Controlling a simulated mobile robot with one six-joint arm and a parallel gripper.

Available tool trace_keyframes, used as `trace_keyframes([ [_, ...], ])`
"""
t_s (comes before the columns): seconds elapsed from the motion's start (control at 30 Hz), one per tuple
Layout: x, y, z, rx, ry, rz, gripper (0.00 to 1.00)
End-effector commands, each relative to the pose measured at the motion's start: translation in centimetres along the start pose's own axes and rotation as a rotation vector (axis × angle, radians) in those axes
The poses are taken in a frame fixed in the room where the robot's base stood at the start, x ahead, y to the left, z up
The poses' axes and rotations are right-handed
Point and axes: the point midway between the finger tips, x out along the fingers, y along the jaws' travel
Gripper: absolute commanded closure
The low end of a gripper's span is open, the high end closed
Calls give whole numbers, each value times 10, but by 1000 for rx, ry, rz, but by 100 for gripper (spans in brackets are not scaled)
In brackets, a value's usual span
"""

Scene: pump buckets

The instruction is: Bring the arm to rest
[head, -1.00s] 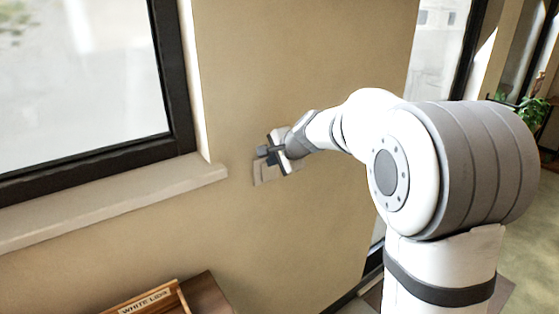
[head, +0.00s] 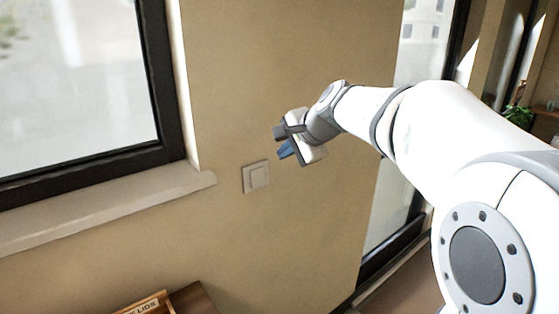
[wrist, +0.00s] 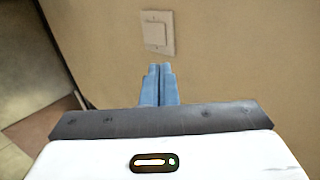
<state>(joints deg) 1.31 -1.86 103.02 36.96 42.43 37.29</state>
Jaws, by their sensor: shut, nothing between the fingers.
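My gripper (head: 285,152) is at the end of my raised arm, in front of the tan wall in the head view. It is up and to the right of a square light switch (head: 256,176) on that wall, apart from it. In the wrist view my gripper's two blue fingers (wrist: 158,70) are together with nothing between them. The light switch (wrist: 157,32) shows just beyond the fingertips there.
A window with a dark frame (head: 168,80) and a pale sill (head: 110,208) is at the left. A wooden box with a label (head: 147,306) stands at the bottom left. A glass door (head: 398,190) and a plant (head: 518,115) are at the right.

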Motion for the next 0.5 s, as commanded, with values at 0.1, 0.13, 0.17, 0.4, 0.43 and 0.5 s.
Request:
trace_keyframes([
  [0.1,-3,0,0,0,1,0,100],
  [0.13,-3,0,0,0,1,0,100],
  [0.17,-3,-1,0,0,1,0,100],
  [0.4,-4,4,2,-15,1,9,100],
  [0.43,-6,9,4,-31,2,19,100],
  [0.5,-12,28,12,-99,3,59,100],
])
